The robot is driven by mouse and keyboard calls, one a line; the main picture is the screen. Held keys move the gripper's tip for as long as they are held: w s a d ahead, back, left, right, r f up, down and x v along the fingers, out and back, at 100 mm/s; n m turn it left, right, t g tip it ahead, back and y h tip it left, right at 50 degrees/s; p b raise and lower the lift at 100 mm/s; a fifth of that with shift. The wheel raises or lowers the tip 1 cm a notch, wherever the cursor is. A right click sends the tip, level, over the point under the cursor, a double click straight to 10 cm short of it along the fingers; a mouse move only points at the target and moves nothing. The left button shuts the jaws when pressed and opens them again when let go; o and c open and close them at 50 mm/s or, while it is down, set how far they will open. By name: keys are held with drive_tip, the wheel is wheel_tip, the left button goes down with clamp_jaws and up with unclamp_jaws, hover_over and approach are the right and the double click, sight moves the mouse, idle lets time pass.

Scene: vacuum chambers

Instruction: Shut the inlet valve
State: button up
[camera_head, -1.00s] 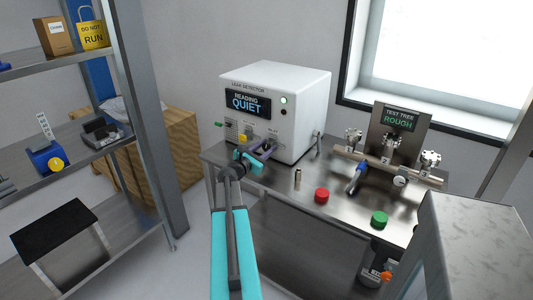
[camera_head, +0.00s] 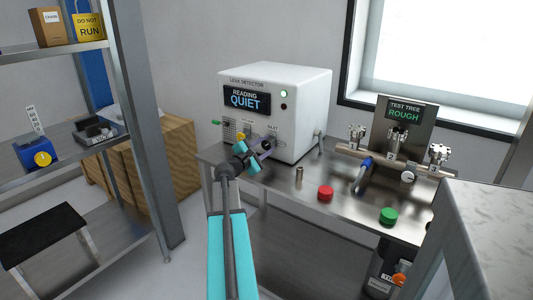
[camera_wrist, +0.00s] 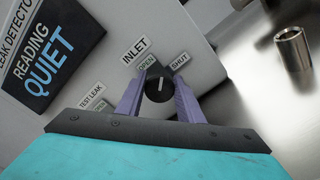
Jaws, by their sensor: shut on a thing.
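The inlet valve is a round black knob (camera_wrist: 159,92) on the front of the white leak detector (camera_head: 288,107), under the INLET label (camera_wrist: 134,49). OPEN and SHUT labels sit above it on either side in the wrist view. A short white line on the knob points up between the two labels. My gripper (camera_wrist: 160,78) has its purple fingers on both sides of the knob, shut on it. In the head view my gripper (camera_head: 262,148) is at the detector's front and hides most of the knob.
The detector screen (camera_head: 247,100) reads QUIET. A TEST LEAK label (camera_wrist: 92,102) is beside the inlet. On the steel bench stand a small metal fitting (camera_head: 299,177), a red cap (camera_head: 325,192), a green cap (camera_head: 388,215) and the test tree (camera_head: 404,125) marked ROUGH.

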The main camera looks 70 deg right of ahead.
drive_tip(key=m+b, duration=0.2)
drive_tip(key=b, duration=0.1)
drive_tip(key=f+m+b, duration=0.1)
drive_tip(key=m+b, duration=0.2)
drive_tip(key=b, duration=0.1)
drive_tip(key=shift+s, duration=0.15)
drive_tip(key=m+b, duration=0.2)
drive_tip(key=b, duration=0.1)
drive_tip(key=shift+r+m, duration=0.2)
drive_tip(key=shift+m, duration=0.2)
drive_tip(key=o, duration=1.1)
drive_tip(key=shift+r, duration=0.1)
drive_tip(key=shift+c, duration=0.2)
drive_tip(key=shift+a, duration=0.15)
drive_tip(key=p+v, duration=0.1)
drive_tip(key=v, duration=1.2)
drive_tip(key=shift+a, duration=0.3)
